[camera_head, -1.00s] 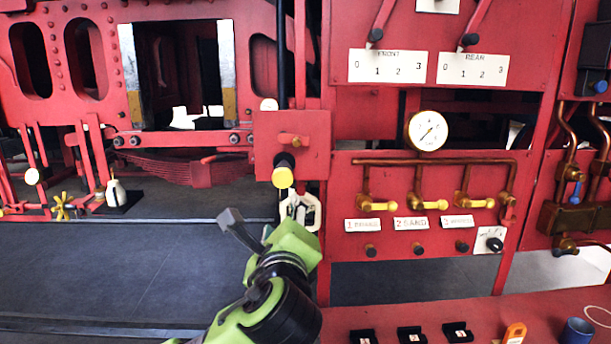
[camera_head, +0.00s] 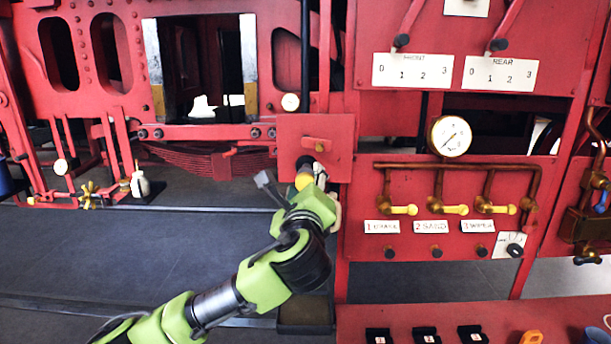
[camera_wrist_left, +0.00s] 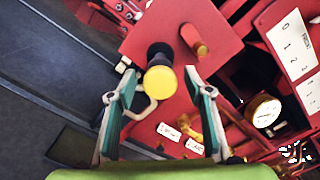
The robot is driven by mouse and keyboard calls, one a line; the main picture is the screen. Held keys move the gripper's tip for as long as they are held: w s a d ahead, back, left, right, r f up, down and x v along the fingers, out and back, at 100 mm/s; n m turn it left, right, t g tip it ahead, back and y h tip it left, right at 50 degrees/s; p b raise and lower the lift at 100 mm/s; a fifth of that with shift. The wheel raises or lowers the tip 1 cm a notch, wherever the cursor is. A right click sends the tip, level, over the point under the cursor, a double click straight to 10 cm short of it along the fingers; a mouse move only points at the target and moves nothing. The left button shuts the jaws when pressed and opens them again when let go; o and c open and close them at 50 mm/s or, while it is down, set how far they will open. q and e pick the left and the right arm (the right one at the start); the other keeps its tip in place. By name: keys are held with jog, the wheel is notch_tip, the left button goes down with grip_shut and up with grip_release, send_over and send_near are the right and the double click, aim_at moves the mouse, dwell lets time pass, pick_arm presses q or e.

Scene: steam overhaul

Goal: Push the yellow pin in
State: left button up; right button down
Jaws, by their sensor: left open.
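The yellow pin (camera_head: 303,181) sticks out from the lower part of a red plate (camera_head: 290,137) on the machine frame. In the left wrist view the round yellow end of the pin (camera_wrist_left: 160,82) faces the camera, with a black collar behind it. My left gripper (camera_head: 292,187) is at the pin in the head view and hides part of it. In the left wrist view its two fingers (camera_wrist_left: 158,88) are spread apart, one on each side of the yellow end, with gaps between. I cannot tell whether anything touches. My right gripper is not in view.
A brass knob (camera_head: 318,146) sits on the plate above the pin. A pressure gauge (camera_head: 450,136) and yellow-handled valves (camera_head: 447,209) are on the panel to the right. A red bench (camera_head: 560,310) with small black blocks is at lower right.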

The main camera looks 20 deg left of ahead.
pick_arm(q)
jog(key=shift+w+a, duration=0.15)
jog(key=shift+w, duration=0.35)
